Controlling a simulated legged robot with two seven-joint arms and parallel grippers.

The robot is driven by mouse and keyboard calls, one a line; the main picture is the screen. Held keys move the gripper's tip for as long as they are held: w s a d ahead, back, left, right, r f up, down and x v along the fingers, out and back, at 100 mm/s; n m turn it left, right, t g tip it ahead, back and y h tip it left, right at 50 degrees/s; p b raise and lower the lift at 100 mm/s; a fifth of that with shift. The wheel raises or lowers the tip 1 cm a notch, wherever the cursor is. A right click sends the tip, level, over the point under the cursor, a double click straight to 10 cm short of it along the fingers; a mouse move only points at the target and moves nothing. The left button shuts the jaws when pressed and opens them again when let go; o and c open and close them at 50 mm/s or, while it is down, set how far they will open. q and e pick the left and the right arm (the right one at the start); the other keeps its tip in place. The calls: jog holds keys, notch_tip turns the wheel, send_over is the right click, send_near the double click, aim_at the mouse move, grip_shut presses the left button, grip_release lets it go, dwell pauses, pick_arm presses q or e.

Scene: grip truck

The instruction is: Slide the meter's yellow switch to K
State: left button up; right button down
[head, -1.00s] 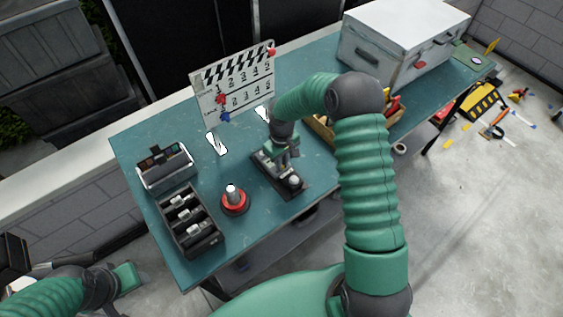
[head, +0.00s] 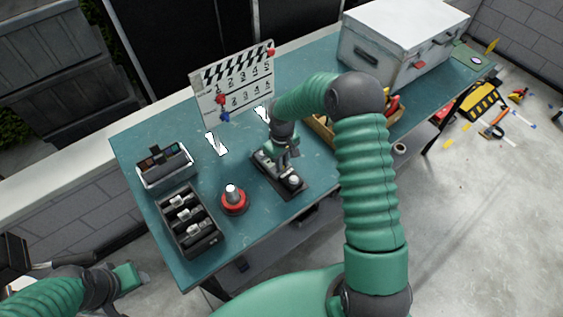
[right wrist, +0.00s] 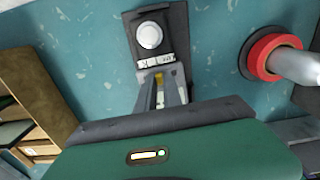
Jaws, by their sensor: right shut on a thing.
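The meter is a dark, narrow box (head: 291,186) lying on the green table. In the right wrist view the meter (right wrist: 177,18) shows a round white knob and, below it, a white strip with small letters that I cannot read surely. The yellow switch (right wrist: 159,78) shows just below that strip, between my right fingers. My right gripper (right wrist: 161,96) is shut on the switch; in the head view the gripper (head: 287,154) is over the meter's middle and hides the switch. My left gripper (head: 131,277) is low at the left, off the table; its jaws are unclear.
A red-based post (head: 234,202) stands left of the meter, with a black tray (head: 211,245) and an open box (head: 168,181) further left. A numbered clapper board (head: 236,85) is behind. A white case (head: 408,45) and a wooden crate (head: 321,132) are to the right.

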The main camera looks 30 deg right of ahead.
jog(key=shift+d, duration=0.1)
dwell(0.4)
jog(key=shift+w+d, duration=0.15)
jog(key=shift+d, duration=0.85)
jog(key=c, duration=1.6)
grip_release()
jog(key=shift+o, duration=0.6)
jog(key=shift+d, duration=0.1)
notch_tip(320, 180, up, 17)
jog(key=b, duration=0.1)
jog(key=shift+f, duration=0.15)
jog(key=shift+d, duration=0.1)
